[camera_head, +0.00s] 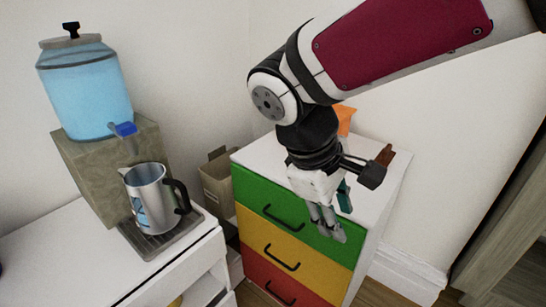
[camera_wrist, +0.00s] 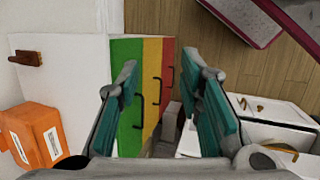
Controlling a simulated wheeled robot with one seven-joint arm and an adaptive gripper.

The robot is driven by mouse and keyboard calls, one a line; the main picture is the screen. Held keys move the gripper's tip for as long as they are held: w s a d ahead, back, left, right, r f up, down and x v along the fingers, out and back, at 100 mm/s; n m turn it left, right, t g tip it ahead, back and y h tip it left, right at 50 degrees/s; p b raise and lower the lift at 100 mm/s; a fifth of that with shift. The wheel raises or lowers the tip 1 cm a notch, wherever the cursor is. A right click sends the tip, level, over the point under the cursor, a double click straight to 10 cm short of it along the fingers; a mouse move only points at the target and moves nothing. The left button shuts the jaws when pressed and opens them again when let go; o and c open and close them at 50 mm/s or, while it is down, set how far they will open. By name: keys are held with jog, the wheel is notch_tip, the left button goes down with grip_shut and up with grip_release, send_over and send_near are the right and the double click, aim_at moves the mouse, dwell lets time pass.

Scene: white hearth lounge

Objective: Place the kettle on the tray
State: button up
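The kettle (camera_head: 152,205) is a silver metal jug with a dark handle on its right side and a blue mark on its front. It stands upright on the dark tray (camera_head: 185,231) below the water dispenser, at the left of the head view. My gripper (camera_head: 328,228) hangs well to the right of the kettle, in front of the coloured drawers. In the wrist view my gripper (camera_wrist: 166,108) shows two teal finger pads wide apart with nothing between them. The kettle cannot be made out in the wrist view.
A water dispenser (camera_head: 86,92) sits on a stone-like block (camera_head: 95,170) behind the kettle. The drawer cabinet (camera_head: 283,215) has green, yellow and red fronts; an orange box (camera_wrist: 38,132) and a brown object (camera_wrist: 27,58) are on its white top. A cardboard box (camera_head: 217,180) stands between the cabinets.

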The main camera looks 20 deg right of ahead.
jog(key=s+a+r+m+t+y, duration=0.1)
jog(key=s+r+m+t+y, duration=0.1)
jog(key=s+m+y, duration=0.2)
jog(key=s+m, duration=0.3)
jog(key=s, duration=0.2)
jog(key=shift+s+a+r+t, duration=0.2)
jog(key=shift+a+r+t, duration=0.1)
jog(key=shift+a+t, duration=0.1)
notch_tip(320, 180, up, 7)
jog(key=t+p, duration=0.1)
jog(key=p, duration=0.5)
jog(key=shift+r, duration=0.15)
